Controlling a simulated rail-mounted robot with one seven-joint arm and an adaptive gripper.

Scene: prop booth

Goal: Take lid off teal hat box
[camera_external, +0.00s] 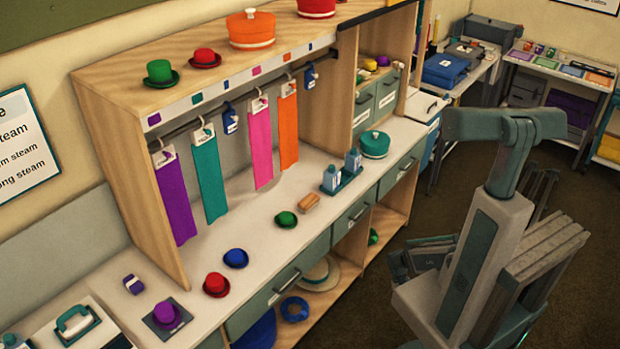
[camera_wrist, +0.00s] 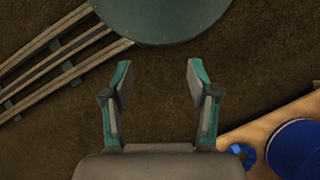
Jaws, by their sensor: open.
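The teal hat box (camera_external: 375,144) is a round, low box with its lid on. It stands on the white counter near the right end, in the external view. The lid has a pale band around its edge and a small knob on top. The wrist view does not show the box. My gripper (camera_wrist: 158,75) is open and empty, pointing down over the brown floor. In the external view, my gripper is low in front of the counter, well apart from the hat box and partly merged with my arm, so its fingertips are unclear there.
A tray with bottles (camera_external: 342,179) stands just left of the hat box. An orange hat box (camera_external: 251,30) sits on the top shelf. A wooden brush (camera_external: 309,201) and small hats, including a green one (camera_external: 286,219), lie along the counter. Open floor (camera_external: 450,205) lies right of the counter.

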